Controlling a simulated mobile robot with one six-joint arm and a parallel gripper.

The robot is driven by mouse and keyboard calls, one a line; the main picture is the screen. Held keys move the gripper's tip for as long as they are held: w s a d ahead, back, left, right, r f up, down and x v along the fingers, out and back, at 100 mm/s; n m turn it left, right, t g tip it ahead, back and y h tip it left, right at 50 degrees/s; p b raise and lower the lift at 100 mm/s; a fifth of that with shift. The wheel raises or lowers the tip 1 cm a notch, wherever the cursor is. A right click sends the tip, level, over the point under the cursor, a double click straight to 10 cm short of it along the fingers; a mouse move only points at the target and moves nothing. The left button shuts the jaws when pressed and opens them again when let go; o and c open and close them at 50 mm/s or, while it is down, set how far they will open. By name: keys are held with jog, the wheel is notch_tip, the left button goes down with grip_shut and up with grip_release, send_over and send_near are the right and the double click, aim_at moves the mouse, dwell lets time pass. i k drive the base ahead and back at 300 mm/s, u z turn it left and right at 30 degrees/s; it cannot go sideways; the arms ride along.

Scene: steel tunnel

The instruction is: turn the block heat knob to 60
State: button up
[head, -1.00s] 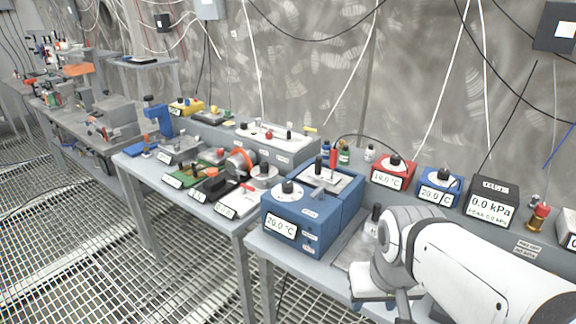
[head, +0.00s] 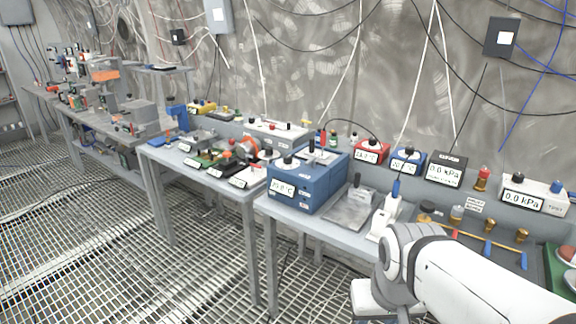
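A large blue box (head: 300,203) stands on the bench left of my arm. It has a black knob (head: 287,161) on its sloped upper face, a display reading about 20.0 °C (head: 283,186) and a metal top. I cannot read the knob's marks or its label. A smaller blue box (head: 408,161) with a dark knob and a red box (head: 371,152) with a knob sit on the back ledge. My white arm fills the lower right, well apart from the large blue box. My gripper's fingers are below the picture or hidden by my wrist.
A metal plate (head: 350,210) and a white upright piece with a blue top (head: 386,213) stand right of the large box. A black kPa gauge (head: 445,169) is on the ledge. Another crowded bench is at left. The grating floor (head: 150,270) in front is clear.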

aim_at(287, 160)
jog(key=u, duration=0.6)
jog(key=i, duration=1.8)
jog(key=z, duration=0.6)
